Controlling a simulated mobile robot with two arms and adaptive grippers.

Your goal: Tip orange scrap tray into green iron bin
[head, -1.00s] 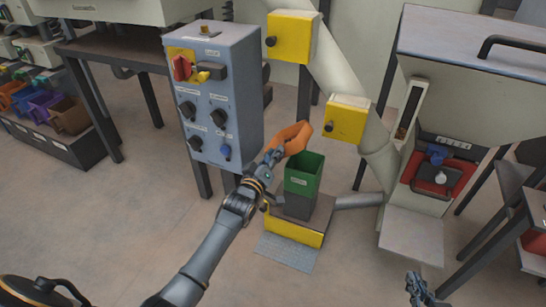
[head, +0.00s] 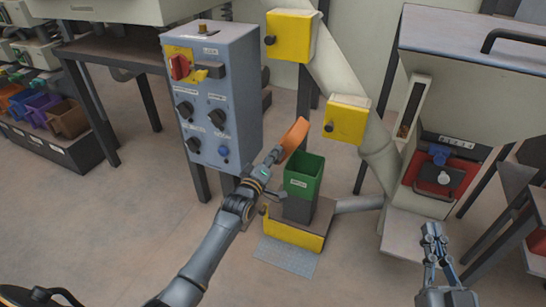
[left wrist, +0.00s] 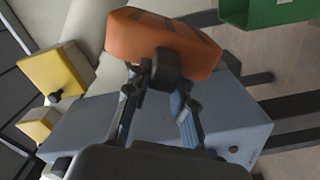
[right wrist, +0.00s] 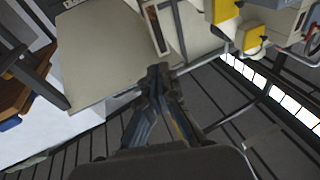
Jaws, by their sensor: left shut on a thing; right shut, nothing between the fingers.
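The orange scrap tray (head: 295,136) is held up and strongly tilted in the head view, just above and left of the green bin's rim. My left gripper (head: 277,153) is shut on it; the tray also fills the top of the left wrist view (left wrist: 160,42). The green iron bin (head: 304,178) stands upright, open at the top, with a white label. A corner of it shows in the left wrist view (left wrist: 270,12). The tray's contents cannot be seen. My right gripper (head: 432,232) is shut and empty, low at the right.
The bin stands on a dark pedestal with a yellow front (head: 290,233). A blue-grey control box (head: 213,100) with knobs stands left of the tray. Yellow boxes (head: 345,119) sit on the slanted pipe at the right. More coloured trays (head: 50,112) stand on the far left rack.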

